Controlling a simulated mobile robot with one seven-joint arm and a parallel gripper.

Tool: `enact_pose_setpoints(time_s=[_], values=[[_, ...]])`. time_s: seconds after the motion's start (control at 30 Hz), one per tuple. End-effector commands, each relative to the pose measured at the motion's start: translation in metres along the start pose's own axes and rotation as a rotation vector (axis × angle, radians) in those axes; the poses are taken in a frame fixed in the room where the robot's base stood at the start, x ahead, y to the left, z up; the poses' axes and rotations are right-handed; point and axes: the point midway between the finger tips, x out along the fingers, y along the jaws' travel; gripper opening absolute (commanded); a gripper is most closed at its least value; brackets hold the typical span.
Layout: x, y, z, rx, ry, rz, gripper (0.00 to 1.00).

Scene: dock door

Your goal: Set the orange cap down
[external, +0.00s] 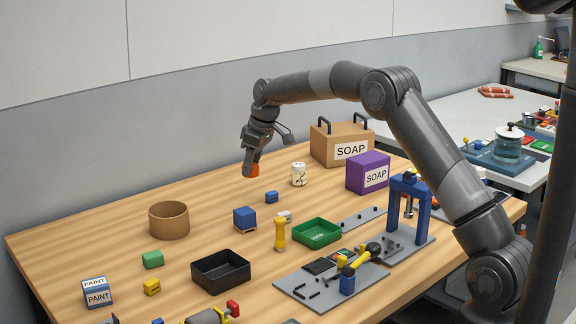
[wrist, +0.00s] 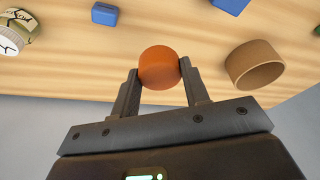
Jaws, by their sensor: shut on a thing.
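The orange cap (wrist: 159,68) is round and sits between the two fingers of my gripper (wrist: 160,88) in the wrist view. My gripper is shut on it. In the external view the orange cap (external: 250,171) shows at the lower end of my gripper (external: 251,163), over the far part of the wooden table (external: 110,238). It appears to be held above the tabletop, but the exact gap is hard to tell.
A white patterned jar (external: 298,175) stands to the right of the cap, and a round brown bowl (external: 169,220) to the left. Blue blocks (external: 245,219), a black tray (external: 221,271) and a green tray (external: 317,233) lie nearer. Bare wood lies between bowl and jar.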

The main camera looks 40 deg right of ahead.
Motion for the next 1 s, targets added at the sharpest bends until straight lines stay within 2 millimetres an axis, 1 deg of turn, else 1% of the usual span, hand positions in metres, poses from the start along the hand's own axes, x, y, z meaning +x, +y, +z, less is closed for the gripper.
enact_pose_setpoints(time_s=[0.03, 0.3, 0.4, 0.5, 0.67, 0.9, 1.0], values=[[0.009, -0.007, -0.006, -0.003, -0.002, -0.002, 0.20], [0.059, -0.044, -0.043, -0.004, -0.002, -0.002, 0.20], [0.072, -0.054, -0.054, -0.003, -0.002, -0.001, 0.20], [0.081, -0.060, -0.061, -0.002, -0.001, 0.000, 0.20], [0.088, -0.064, -0.064, -0.001, -0.001, -0.001, 0.20], [0.119, -0.064, -0.055, 0.001, -0.001, -0.001, 0.20], [0.123, -0.064, -0.054, 0.000, 0.000, 0.000, 0.20]])
